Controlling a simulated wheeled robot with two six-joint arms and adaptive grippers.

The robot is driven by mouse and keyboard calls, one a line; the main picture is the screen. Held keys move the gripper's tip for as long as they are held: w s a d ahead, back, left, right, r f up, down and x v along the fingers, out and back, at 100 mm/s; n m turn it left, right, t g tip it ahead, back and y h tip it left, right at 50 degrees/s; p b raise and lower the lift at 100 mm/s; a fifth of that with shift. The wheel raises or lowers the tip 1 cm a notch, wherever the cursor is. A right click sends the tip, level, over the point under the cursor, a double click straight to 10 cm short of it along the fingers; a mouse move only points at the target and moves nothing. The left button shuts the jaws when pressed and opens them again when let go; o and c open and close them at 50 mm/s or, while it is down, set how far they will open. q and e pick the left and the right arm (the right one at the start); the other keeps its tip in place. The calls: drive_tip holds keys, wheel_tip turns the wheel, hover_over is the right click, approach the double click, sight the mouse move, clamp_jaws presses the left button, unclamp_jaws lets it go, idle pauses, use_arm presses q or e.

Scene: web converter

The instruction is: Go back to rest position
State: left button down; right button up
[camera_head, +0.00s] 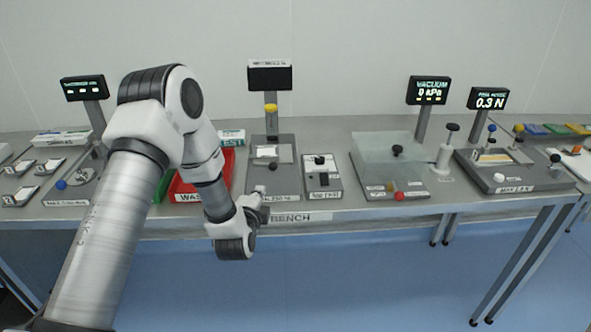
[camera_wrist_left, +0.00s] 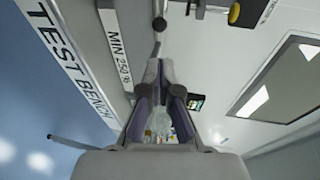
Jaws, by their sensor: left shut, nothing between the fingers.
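My left arm comes in from the left in the head view, bent at the elbow, with its wrist low in front of the bench edge. My left gripper (camera_head: 262,203) is at the front edge of the bench (camera_head: 345,212), near the "BENCH" label, and is partly hidden behind the wrist. In the left wrist view the gripper's fingers (camera_wrist_left: 165,95) are shut with nothing held. My right arm and gripper are not in view.
A red waste tray (camera_head: 225,170) lies beside my forearm. A press-like station (camera_head: 270,150) with a dark display stands behind the gripper. A small switch box (camera_head: 321,178), a clear-covered vacuum station (camera_head: 388,150) and a force station (camera_head: 515,170) stand further right. The floor in front is clear.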

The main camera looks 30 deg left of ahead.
use_arm(q)
drive_tip(key=s+d+f+g+h, duration=0.2)
drive_tip(key=s+d+f+g, duration=0.3)
drive_tip(key=s+f, duration=0.45)
drive_tip(key=s+d+f+g+h, duration=0.2)
drive_tip(key=s+d+f, duration=0.5)
drive_tip(key=f, duration=0.4)
drive_tip(key=s+d+f+n+g, duration=0.1)
drive_tip(key=s+f+n+g, duration=0.1)
drive_tip(key=s+n+g, duration=0.2)
drive_tip(key=s+d+f+n+g+h, duration=0.1)
drive_tip(key=s+n+g, duration=0.2)
drive_tip(key=s+n, duration=0.7)
drive_tip(key=s, duration=0.5)
drive_tip(key=shift+d+f+g, duration=0.4)
